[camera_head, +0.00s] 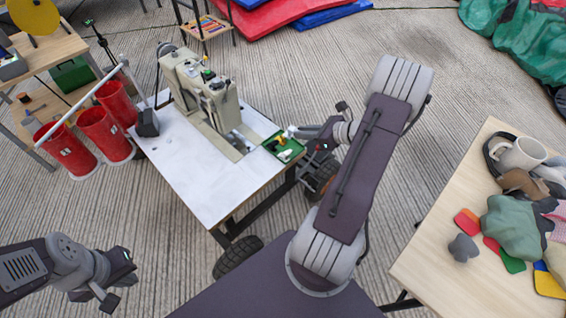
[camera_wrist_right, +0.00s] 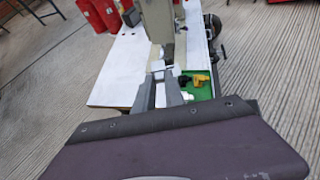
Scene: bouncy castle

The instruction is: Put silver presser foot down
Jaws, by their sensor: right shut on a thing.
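My right gripper (camera_head: 297,133) is shut on a small pale piece, which looks like the silver presser foot (camera_wrist_right: 159,68), at the fingertips in the right wrist view. The gripper reaches over the right edge of the white table, at the small green tray (camera_head: 290,155). The tray holds yellow and white small parts and also shows in the right wrist view (camera_wrist_right: 197,92). I cannot tell whether the held piece touches anything. A beige sewing machine (camera_head: 200,85) stands on the table. My left gripper (camera_head: 118,288) is open and empty at lower left, away from the table.
The tabletop's front part is clear. A wooden stand (camera_head: 45,55) is at upper left.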

